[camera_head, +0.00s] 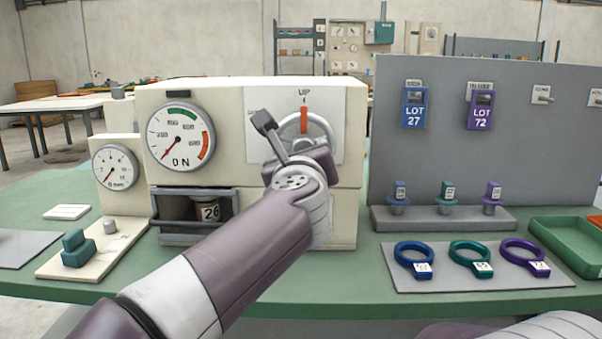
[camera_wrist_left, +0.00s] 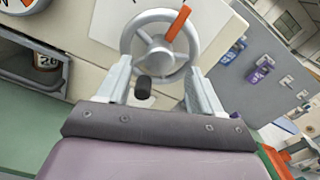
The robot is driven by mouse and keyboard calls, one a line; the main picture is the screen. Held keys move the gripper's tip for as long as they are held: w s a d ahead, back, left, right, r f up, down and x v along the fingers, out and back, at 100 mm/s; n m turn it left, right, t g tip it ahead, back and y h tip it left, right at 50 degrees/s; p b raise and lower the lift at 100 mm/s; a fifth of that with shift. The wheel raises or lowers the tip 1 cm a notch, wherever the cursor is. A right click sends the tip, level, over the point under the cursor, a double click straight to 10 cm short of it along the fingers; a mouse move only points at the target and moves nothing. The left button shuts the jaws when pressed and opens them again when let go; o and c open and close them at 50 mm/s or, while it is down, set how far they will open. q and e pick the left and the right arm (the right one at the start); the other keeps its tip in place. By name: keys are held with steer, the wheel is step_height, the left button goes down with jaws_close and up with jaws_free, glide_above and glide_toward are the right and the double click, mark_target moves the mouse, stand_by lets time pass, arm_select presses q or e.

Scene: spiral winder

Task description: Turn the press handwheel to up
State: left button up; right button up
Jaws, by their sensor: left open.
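The press handwheel (camera_head: 328,129) is a grey ring on the pale front panel of the press, partly hidden by my left gripper. Its orange mark (camera_head: 304,119) points up, under the printed word UP. In the left wrist view the handwheel (camera_wrist_left: 133,31) shows with spokes, a hub, the orange mark (camera_wrist_left: 177,23) and a dark knob (camera_wrist_left: 143,88) towards the camera. My left gripper (camera_head: 291,140) is in front of the wheel. In the wrist view its fingers (camera_wrist_left: 158,78) are spread apart, with the knob between them; I cannot tell whether they touch the wheel. My right gripper is out of view.
A dial gauge (camera_head: 180,137) and an open drawer (camera_head: 162,213) holding a "26" item are left of the wheel. A grey board (camera_head: 480,150) with lot tags stands right. Coloured rings lie on a mat (camera_head: 447,282) before it; a green tray (camera_head: 567,237) is far right.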

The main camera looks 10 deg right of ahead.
arm_select(q)
steer(key=v, duration=0.9)
steer(key=shift+b, duration=0.4)
